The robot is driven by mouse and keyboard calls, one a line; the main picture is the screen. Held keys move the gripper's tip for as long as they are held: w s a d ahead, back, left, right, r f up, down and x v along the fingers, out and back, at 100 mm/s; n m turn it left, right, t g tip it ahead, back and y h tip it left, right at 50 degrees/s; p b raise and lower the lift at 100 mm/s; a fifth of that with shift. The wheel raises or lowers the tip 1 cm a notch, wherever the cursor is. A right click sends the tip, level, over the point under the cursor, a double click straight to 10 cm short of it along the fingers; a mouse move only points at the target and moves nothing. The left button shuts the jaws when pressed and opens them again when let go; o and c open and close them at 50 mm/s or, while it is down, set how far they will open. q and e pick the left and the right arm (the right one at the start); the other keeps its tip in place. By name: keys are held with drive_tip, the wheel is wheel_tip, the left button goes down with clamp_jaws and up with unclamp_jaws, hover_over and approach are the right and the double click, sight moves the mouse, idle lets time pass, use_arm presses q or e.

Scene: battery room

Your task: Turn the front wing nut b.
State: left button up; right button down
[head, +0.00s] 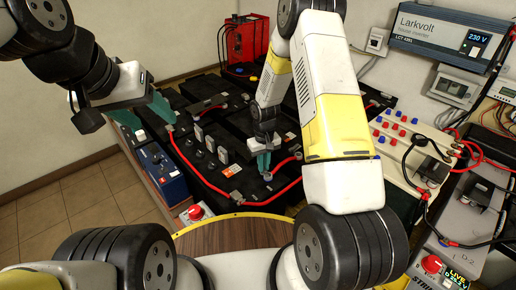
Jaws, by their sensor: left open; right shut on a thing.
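My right gripper (264,168) reaches down over the black batteries (215,170), its teal fingers shut on a small grey wing nut (267,177) at a battery terminal beside the red cable. The fingers hide most of this nut. I take it for front wing nut b, but no letter is readable. My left gripper (156,127) is open and empty, its teal fingers apart above the left side of the bench, near a blue box (163,172).
Red cables (225,196) cross the battery tops. A red unit (247,42) stands at the back. A Larkvolt inverter (447,38) hangs at the right, above cabled boxes. A red knob (196,212) sits at the bench front. Tiled floor (62,207) is clear at left.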

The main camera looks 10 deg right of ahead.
drive_tip(key=shift+n, duration=1.6)
drive_tip(key=shift+w, duration=0.1)
drive_tip(key=c, duration=1.5)
unclamp_jaws()
drive_tip(key=shift+r, duration=3.95)
